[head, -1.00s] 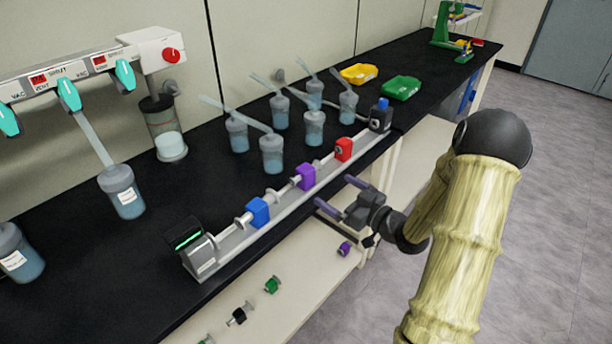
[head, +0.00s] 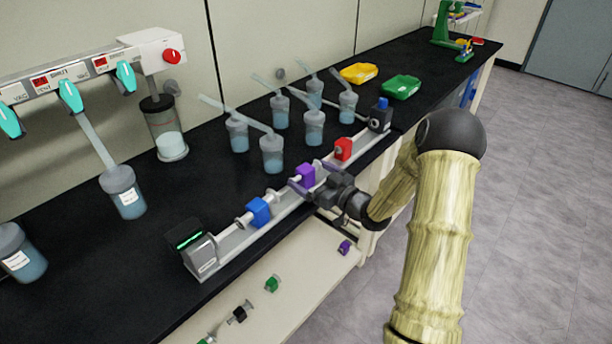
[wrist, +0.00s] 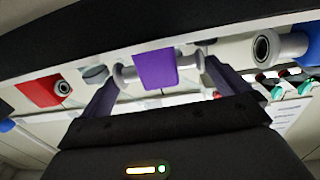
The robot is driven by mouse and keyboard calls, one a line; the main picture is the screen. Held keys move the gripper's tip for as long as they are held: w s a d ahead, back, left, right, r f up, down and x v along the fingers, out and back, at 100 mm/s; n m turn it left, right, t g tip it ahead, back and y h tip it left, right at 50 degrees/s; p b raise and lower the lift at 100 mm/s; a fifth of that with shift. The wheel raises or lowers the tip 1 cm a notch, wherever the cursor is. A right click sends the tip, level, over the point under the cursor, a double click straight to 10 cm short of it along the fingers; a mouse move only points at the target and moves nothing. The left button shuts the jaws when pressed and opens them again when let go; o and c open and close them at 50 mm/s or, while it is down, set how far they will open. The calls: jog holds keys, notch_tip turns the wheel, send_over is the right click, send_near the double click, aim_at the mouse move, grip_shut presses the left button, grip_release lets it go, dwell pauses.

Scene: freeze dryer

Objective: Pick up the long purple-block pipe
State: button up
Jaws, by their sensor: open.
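The long purple-block pipe (head: 306,174) sits on the grey rail at the bench's front edge, between a blue-block pipe (head: 258,211) and a red-block pipe (head: 343,149). My gripper (head: 311,181) is open at the purple block, its purple fingers to either side along the pipe. In the wrist view the purple block (wrist: 155,70) is centred between the two fingers of my gripper (wrist: 158,82). Pale pipe ends stick out from the block toward each finger. Whether the fingers touch the pipe I cannot tell.
The grey rail (head: 230,243) has a lit end box at the left. Several jars with blue liquid stand behind it. A small purple-block piece (head: 344,247) and a green one (head: 272,284) lie on the lower shelf. Yellow and green trays stand at the back.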

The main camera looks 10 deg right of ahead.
aim_at(301, 169)
jog(key=x, duration=0.4)
jog(key=shift+w+a+f, duration=0.1)
jog(key=shift+w+a, duration=0.05)
jog(key=shift+w, duration=0.1)
jog(key=c, duration=0.7)
notch_tip(301, 169, up, 10)
jog(key=shift+p, duration=0.4)
dwell(0.4)
